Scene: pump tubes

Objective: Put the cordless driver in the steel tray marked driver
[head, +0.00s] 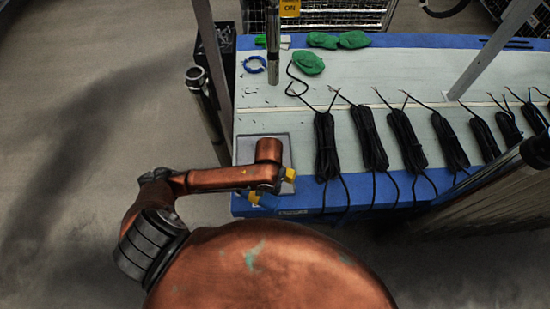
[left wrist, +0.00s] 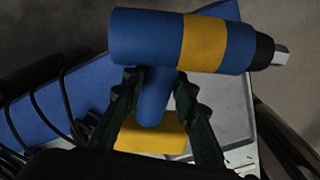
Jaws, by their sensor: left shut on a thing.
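The cordless driver is blue with a yellow band, a black nose and a silver tip; it fills the upper part of the left wrist view (left wrist: 155,38). My left gripper (left wrist: 157,88) is shut on its blue handle, with a yellow base below the fingers. In the head view only blue and yellow bits of the driver (head: 262,199) show beside my copper arm. The grey steel tray (head: 246,150) lies at the table's near left corner, under my arm. A grey surface, seemingly the tray, shows below the driver in the left wrist view (left wrist: 232,105). No marking is readable.
Several black cable coils (head: 327,145) lie in a row right of the tray. Green gloves (head: 308,63) and a blue ring (head: 254,64) lie farther back. Metal posts (head: 273,40) rise at the table. The pale middle of the table is mostly clear.

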